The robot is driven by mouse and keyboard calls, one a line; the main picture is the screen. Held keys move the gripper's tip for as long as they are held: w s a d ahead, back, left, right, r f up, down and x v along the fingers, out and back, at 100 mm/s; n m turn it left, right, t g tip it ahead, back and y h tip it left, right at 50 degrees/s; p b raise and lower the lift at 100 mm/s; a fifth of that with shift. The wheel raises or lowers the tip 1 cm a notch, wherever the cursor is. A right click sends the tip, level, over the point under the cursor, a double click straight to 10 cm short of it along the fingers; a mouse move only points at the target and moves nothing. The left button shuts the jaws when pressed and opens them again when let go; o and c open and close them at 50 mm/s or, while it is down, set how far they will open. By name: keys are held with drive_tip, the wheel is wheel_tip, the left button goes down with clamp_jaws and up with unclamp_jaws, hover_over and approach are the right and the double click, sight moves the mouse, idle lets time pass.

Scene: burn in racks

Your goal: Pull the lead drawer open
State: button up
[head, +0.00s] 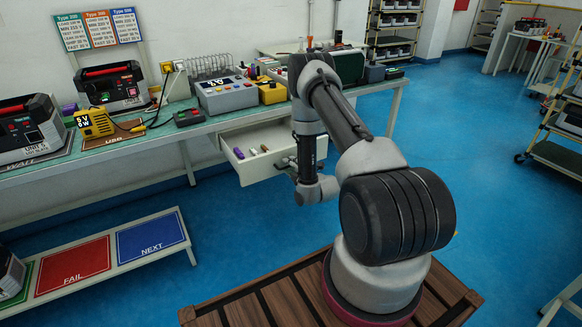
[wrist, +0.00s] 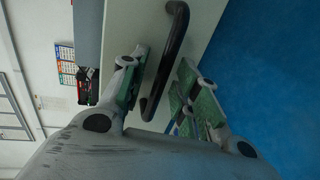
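The lead drawer (head: 256,170) under the bench stands pulled out, with a few small items inside, one of them purple (head: 238,153). My gripper (head: 288,166) is at the right part of the drawer front, partly hidden by my own arm. In the wrist view the drawer's pale front (wrist: 205,22) carries a dark bar handle (wrist: 176,50). My gripper (wrist: 163,78) has its green-padded fingers apart, one on each side of the handle. Gaps show beside the bar, and I cannot tell whether either finger touches it.
The bench (head: 150,135) above holds a grey instrument (head: 228,95), yellow boxes and black units. A low shelf with red FAIL (head: 72,268) and blue NEXT (head: 152,238) panels stands at front left.

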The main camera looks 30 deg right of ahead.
drive_tip(key=v, duration=1.2)
idle(0.4)
